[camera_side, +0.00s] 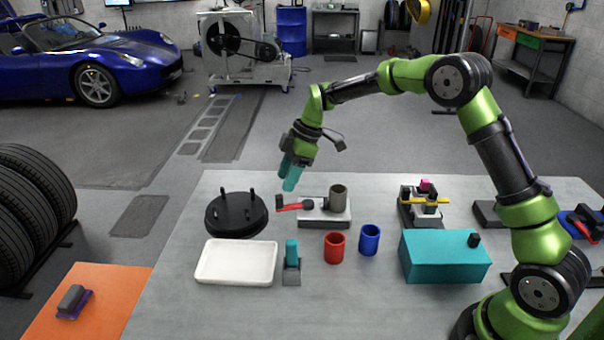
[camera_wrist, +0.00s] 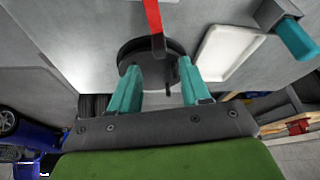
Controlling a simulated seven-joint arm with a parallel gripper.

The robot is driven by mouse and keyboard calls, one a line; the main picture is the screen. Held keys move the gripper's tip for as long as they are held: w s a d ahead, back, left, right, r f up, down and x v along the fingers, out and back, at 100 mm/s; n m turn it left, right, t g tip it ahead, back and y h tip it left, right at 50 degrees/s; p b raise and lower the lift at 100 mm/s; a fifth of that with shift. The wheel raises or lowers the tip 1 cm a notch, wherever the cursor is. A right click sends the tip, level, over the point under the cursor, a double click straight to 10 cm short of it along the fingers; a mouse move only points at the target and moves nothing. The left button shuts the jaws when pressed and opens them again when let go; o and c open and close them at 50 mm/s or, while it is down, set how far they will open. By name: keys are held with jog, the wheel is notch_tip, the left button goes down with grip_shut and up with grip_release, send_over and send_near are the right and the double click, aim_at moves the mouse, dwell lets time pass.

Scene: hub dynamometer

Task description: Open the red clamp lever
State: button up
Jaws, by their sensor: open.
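The red clamp lever (camera_side: 291,207) sticks out to the left from a grey clamp block (camera_side: 325,216) on the table, which also holds an upright dark grey cylinder (camera_side: 337,198). In the wrist view the red lever (camera_wrist: 152,15) comes down from the top edge, its end lying between and just beyond my fingertips. My gripper (camera_side: 290,180) has teal fingers and hangs above and slightly left of the lever, apart from it in the side view. In the wrist view my gripper (camera_wrist: 157,75) is open with nothing between its fingers. The clamp block is outside the wrist view.
A black round plate with pegs (camera_side: 237,214) lies left of the lever. A white tray (camera_side: 236,262), a teal-handled piece (camera_side: 291,262), red cup (camera_side: 334,247) and blue cup (camera_side: 370,239) stand in front. A teal box (camera_side: 445,256) and a yellow-barred fixture (camera_side: 424,204) are to the right.

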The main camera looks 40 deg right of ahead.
aim_at(279, 196)
jog(key=x, duration=0.6)
jog(key=shift+a+f, duration=0.1)
jog(key=shift+f, duration=0.25)
grip_shut()
